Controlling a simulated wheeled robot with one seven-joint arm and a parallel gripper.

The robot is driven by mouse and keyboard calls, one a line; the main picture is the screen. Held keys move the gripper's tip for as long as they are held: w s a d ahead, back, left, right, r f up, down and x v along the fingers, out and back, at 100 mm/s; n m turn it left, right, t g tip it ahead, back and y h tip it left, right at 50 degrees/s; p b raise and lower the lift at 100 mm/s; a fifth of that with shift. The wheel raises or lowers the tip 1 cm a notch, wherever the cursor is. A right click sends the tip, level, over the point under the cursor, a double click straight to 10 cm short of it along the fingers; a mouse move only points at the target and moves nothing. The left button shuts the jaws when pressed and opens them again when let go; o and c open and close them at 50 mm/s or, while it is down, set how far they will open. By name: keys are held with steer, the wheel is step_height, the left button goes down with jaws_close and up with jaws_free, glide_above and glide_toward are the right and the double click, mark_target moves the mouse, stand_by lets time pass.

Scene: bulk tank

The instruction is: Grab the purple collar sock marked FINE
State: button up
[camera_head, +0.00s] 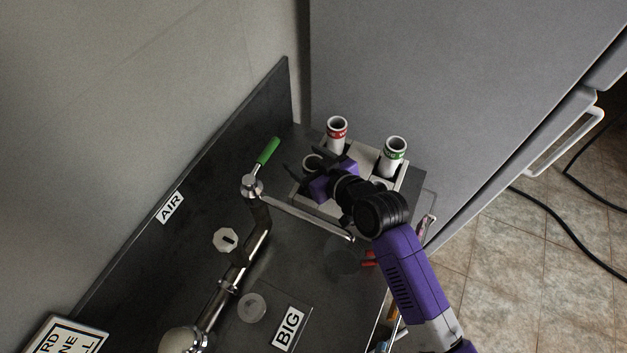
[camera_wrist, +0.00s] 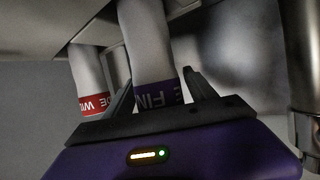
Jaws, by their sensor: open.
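The sock with the purple collar (camera_wrist: 155,95) shows in the wrist view, with part of the word FINE readable on the collar. My gripper (camera_wrist: 163,95) is open, with one finger on each side of this sock near its collar. Whether the fingers touch it I cannot tell. In the head view my gripper (camera_head: 305,157) is at the left of the pale rack (camera_head: 405,174). A round rim (camera_head: 312,162) shows between the fingers there, and the purple collar is hidden.
A sock with a red collar (camera_head: 336,133) stands close behind my gripper; it also shows left in the wrist view (camera_wrist: 90,85). A green-collared sock (camera_head: 394,155) stands to the right. A metal lever with a green handle (camera_head: 268,151) is to the left.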

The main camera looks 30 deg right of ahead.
jaws_close()
steer(key=shift+r, duration=0.1)
